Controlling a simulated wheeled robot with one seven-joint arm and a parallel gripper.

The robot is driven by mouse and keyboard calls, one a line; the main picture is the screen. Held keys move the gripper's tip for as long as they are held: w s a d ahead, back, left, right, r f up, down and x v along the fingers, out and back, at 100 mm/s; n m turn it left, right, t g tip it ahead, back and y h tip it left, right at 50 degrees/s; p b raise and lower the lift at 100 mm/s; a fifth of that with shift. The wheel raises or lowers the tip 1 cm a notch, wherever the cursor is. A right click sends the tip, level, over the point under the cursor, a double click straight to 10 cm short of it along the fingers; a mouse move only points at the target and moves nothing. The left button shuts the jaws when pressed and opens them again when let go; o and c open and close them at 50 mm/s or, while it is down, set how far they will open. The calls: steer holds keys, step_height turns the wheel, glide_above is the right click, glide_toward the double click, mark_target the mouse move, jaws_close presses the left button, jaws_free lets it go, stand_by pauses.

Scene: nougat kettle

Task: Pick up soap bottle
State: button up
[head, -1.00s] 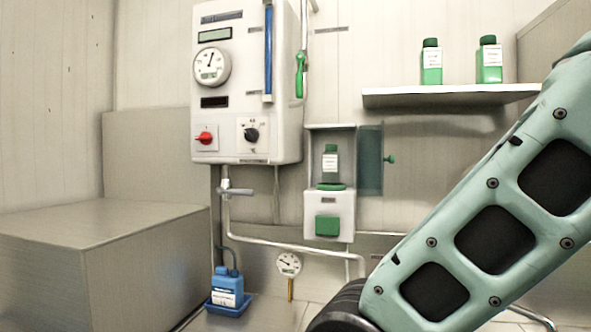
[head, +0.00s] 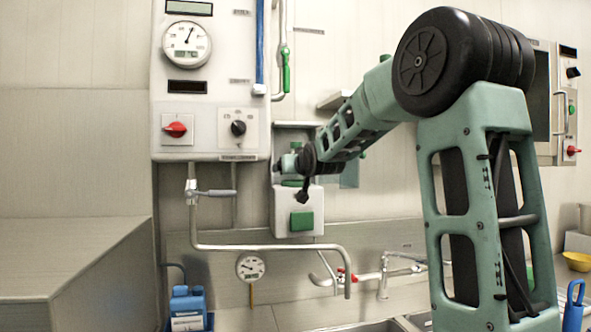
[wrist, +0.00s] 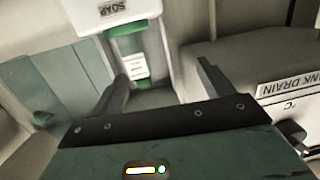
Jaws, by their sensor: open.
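The soap bottle (wrist: 136,66) is green with a white label. It sits in the open recess of the white soap dispenser (wrist: 118,12), which also shows in the head view (head: 283,218). My gripper (wrist: 161,73) is open and empty at the recess. In the wrist view its fingers reach toward the bottle. The bottle appears between the finger lines, closer to the left finger, and I cannot tell whether that finger touches it. In the head view my wrist and gripper hide most of the bottle.
The dispenser's teal door (wrist: 85,85) hangs open beside the recess. The control panel (head: 210,105) is up and left of the dispenser. A pipe (head: 270,248), a gauge (head: 250,267) and a tap (head: 383,277) are below. A blue bottle (head: 187,303) stands lower left.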

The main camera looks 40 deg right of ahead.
steer(key=s+d+r+m+h, duration=0.1)
steer(key=d+r+h, duration=0.1)
steer(key=d+r, duration=0.35)
steer(key=p+x, duration=1.1)
steer(key=x, duration=0.5)
steer(key=shift+r, duration=0.1)
steer(key=shift+w+d, duration=0.2)
steer(key=shift+w, duration=0.1)
steer(key=c, duration=1.1)
